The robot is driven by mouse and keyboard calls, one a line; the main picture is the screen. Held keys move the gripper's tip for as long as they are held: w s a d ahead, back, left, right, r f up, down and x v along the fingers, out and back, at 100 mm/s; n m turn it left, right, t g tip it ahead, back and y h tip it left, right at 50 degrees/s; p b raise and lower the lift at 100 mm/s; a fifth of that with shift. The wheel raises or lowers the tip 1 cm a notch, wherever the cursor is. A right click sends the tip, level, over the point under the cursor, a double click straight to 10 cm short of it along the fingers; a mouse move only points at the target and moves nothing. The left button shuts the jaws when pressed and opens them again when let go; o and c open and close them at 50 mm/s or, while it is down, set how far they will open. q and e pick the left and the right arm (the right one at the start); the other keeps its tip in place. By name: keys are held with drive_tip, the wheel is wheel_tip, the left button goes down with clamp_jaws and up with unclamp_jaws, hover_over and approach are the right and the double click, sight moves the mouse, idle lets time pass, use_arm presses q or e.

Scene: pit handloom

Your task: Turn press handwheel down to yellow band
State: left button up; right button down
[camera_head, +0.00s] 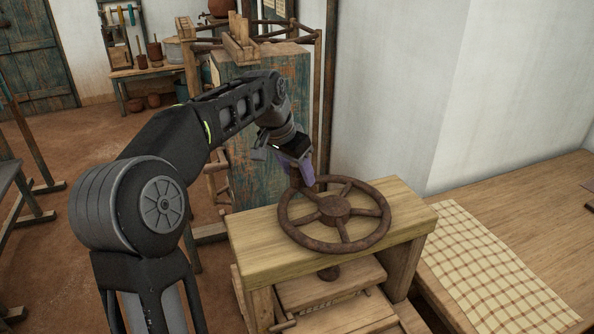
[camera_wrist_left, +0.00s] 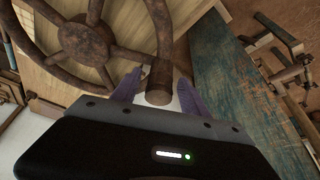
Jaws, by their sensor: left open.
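The brown rusty handwheel (camera_head: 333,208) lies flat above the wooden press (camera_head: 420,218), and its hub and spokes also show in the wrist view (camera_wrist_left: 85,42). An upright cylindrical handle (camera_wrist_left: 158,85) stands at its rim, on the far left side in the head view. My left gripper (camera_head: 300,174) is at this handle, with its purple fingers apart. In the wrist view the handle stands between the two fingers, with a gap visible on each side. A short part of the screw (camera_head: 329,272) shows under the press's top beam. I cannot make out a yellow band. My right gripper is not in view.
A weathered blue-green wooden post (camera_head: 250,150) stands close behind the press and my left gripper. A bench with a checked cloth (camera_head: 490,265) stands to the right. A white wall is behind. Open floor (camera_head: 100,150) lies at the left.

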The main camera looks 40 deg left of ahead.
use_arm(q)
drive_tip(key=v, duration=0.7)
drive_tip(key=shift+s+r+b, duration=0.15)
drive_tip(key=shift+r+b, duration=0.2)
drive_tip(key=shift+r, duration=0.05)
idle(0.4)
